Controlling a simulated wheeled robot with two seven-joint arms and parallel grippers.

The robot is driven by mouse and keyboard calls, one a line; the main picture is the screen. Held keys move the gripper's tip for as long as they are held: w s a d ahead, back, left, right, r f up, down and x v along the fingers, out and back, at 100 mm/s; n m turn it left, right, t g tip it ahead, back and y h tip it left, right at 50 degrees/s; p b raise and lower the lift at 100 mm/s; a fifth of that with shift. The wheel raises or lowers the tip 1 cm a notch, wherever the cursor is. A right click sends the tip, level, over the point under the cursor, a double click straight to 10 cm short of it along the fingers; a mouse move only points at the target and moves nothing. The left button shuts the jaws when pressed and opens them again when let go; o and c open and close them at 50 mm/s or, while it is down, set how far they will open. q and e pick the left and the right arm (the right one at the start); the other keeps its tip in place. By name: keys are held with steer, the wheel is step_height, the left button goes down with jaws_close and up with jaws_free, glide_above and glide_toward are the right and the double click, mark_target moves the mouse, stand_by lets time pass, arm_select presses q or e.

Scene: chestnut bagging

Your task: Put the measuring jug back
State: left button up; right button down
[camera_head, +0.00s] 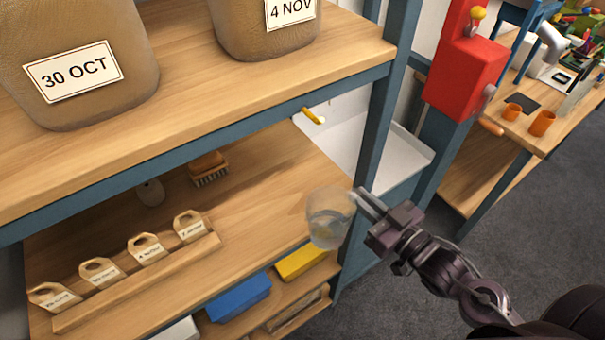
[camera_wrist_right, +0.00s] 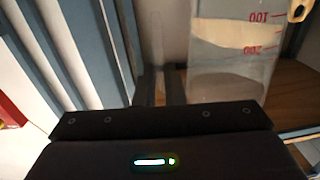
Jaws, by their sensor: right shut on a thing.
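The clear measuring jug (camera_head: 327,219) is at the right front end of the middle wooden shelf in the head view. My right gripper (camera_head: 366,204) comes in from the right and is shut on the jug at its right side. In the right wrist view the jug (camera_wrist_right: 232,66) shows large beside the fingers (camera_wrist_right: 160,86), with red volume marks on its wall. I cannot tell whether the jug's base touches the shelf or is just above it. My left gripper is not in view.
The middle shelf (camera_head: 262,205) holds a wooden rack of labelled tags (camera_head: 150,275) and a brush (camera_head: 208,168). A blue post (camera_head: 375,130) stands close behind the jug. Labelled sacks (camera_head: 85,65) fill the upper shelf. Blue and yellow bins (camera_head: 238,297) lie below.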

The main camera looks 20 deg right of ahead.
steer(key=shift+f+p+x, duration=0.6)
steer(key=shift+p+x, duration=0.35)
steer(key=shift+x, duration=1.7)
steer(key=shift+f+p+x, duration=0.55)
steer(key=shift+p+x, duration=0.4)
steer(key=shift+x, duration=1.65)
steer(key=shift+f+p+x, duration=0.6)
steer(key=shift+p+x, duration=0.35)
steer(key=shift+x, duration=1.7)
steer(key=shift+d, duration=0.15)
steer(key=shift+f, duration=0.15)
steer(key=c, duration=1.5)
jaws_free()
